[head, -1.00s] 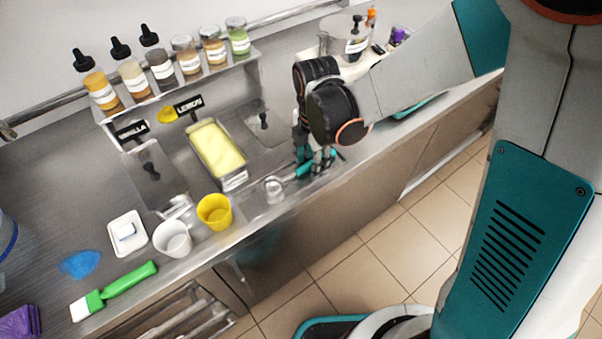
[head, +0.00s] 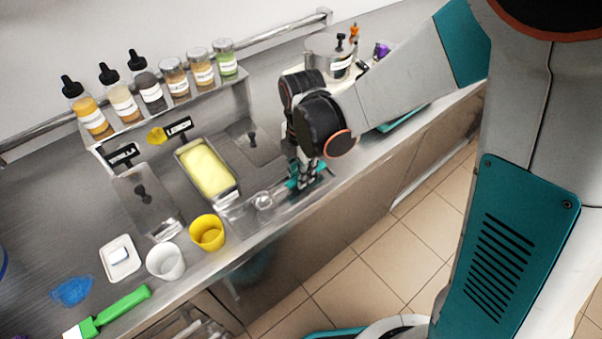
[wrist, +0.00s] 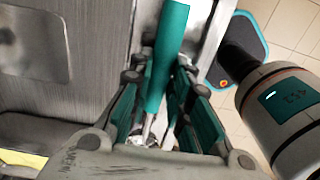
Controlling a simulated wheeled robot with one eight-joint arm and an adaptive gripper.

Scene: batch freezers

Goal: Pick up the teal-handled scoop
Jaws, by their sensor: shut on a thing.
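The teal-handled scoop is at the front edge of the steel counter, right of the yellow cup. Its round metal bowl (head: 263,200) points left in the head view. My gripper (head: 304,180) points down and is shut on the teal handle, which fills the space between the fingers. In the wrist view the handle (wrist: 170,32) runs between the fingertips of my gripper (wrist: 165,75). The bowl is mostly hidden there by the gripper. I cannot tell for sure whether the scoop is clear of the counter.
A yellow cup (head: 207,233) and a white cup (head: 166,262) stand left of the scoop. A pan of pale yellow gelato (head: 207,170) is set behind them. A shelf of bottles and jars (head: 152,92) stands at the back. A green-handled spatula (head: 122,305) lies front left.

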